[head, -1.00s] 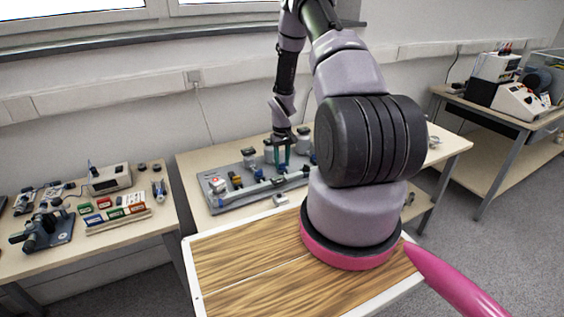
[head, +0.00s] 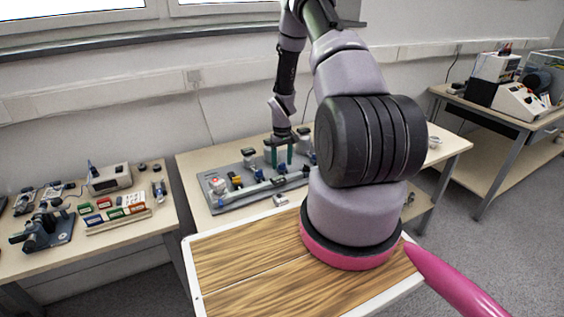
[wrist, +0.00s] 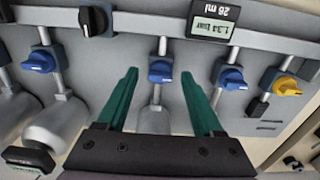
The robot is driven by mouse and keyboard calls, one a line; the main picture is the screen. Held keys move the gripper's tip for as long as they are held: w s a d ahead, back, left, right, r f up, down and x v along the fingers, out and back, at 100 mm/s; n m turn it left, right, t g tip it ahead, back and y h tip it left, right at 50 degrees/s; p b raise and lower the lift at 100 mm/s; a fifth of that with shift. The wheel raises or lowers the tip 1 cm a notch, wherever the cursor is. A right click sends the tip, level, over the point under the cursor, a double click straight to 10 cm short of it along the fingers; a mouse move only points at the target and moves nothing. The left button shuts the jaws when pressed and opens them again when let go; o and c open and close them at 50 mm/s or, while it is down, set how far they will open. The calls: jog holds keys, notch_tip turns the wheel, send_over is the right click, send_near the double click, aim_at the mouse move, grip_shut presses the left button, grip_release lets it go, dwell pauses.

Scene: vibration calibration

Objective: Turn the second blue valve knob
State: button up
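In the wrist view three blue valve knobs sit in a row on the grey panel: one at the left (wrist: 38,62), a middle one (wrist: 160,71), and one to its right (wrist: 232,77). My gripper (wrist: 160,76) is open, its two green fingers apart. The middle blue knob appears between the fingertips; the wrist view shows no contact. In the head view my gripper (head: 278,157) is over the grey valve board (head: 232,199), and the knobs there are small and partly hidden.
A yellow knob (wrist: 287,86) is right of the blue knobs, and a black knob (wrist: 92,20) is at upper left. A small display (wrist: 213,20) reads 1.34 bar. Grey vessels (wrist: 58,125) stand near the fingers. A side table (head: 120,230) is at left.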

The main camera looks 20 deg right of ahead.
aim_at(282, 164)
jog(key=shift+r, duration=0.1)
notch_tip(282, 164, up, 11)
jog(key=shift+f, duration=0.2)
jog(key=shift+r, duration=0.1)
dwell(0.5)
